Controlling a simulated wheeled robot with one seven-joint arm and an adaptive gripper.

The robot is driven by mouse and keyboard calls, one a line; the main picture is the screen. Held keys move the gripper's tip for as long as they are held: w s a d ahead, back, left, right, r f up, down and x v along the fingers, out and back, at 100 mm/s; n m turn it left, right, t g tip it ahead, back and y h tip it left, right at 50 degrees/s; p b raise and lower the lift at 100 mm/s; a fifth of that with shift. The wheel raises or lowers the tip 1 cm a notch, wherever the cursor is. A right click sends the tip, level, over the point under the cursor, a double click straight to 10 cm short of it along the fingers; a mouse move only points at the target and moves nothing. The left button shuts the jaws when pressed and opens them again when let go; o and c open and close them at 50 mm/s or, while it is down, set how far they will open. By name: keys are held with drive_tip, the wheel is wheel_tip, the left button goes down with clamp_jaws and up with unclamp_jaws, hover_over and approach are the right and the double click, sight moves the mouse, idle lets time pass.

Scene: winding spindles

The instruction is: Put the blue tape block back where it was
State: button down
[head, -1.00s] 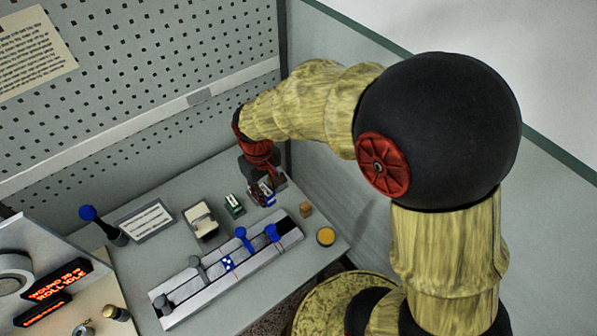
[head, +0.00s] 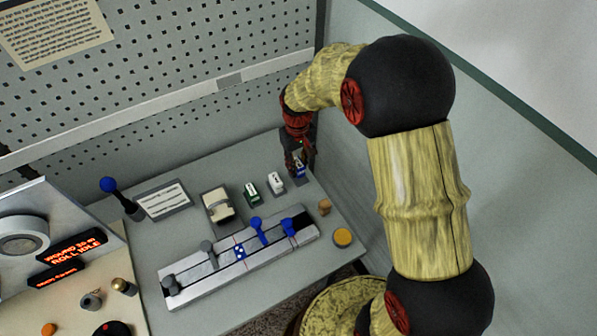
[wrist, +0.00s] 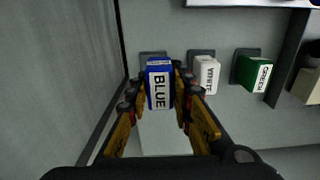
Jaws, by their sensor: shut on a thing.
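The blue tape block (wrist: 159,84), with a white label reading BLUE, is between the fingers of my gripper (wrist: 160,97) in the wrist view. My gripper is shut on it. In the head view the blue block (head: 299,170) shows small under my gripper (head: 299,160), at the right end of the row of blocks. A dark grey pad (wrist: 152,54) shows partly behind the block in the wrist view. Whether the block touches the pad cannot be told.
The white block (head: 276,183) and green block (head: 251,192) stand to the left on their own pads. A slotted rail (head: 205,274) with blue and grey levers lies in front. A cork-coloured peg (head: 324,207) and yellow disc (head: 342,237) are nearby. A wall stands close on the right.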

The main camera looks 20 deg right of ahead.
sight(299, 171)
drive_tip(key=shift+w+d+f, duration=0.2)
drive_tip(key=shift+w+f, duration=0.2)
drive_tip(key=shift+f, duration=0.15)
drive_tip(key=shift+w+d+f, duration=0.2)
drive_tip(key=shift+w+f, duration=0.2)
drive_tip(key=shift+f, duration=0.15)
drive_tip(key=shift+w+f+b, duration=0.1)
drive_tip(key=shift+f+b, duration=0.35)
drive_tip(key=shift+f, duration=1.1)
drive_tip(key=shift+f, duration=0.1)
drive_tip(key=c, duration=1.6)
unclamp_jaws()
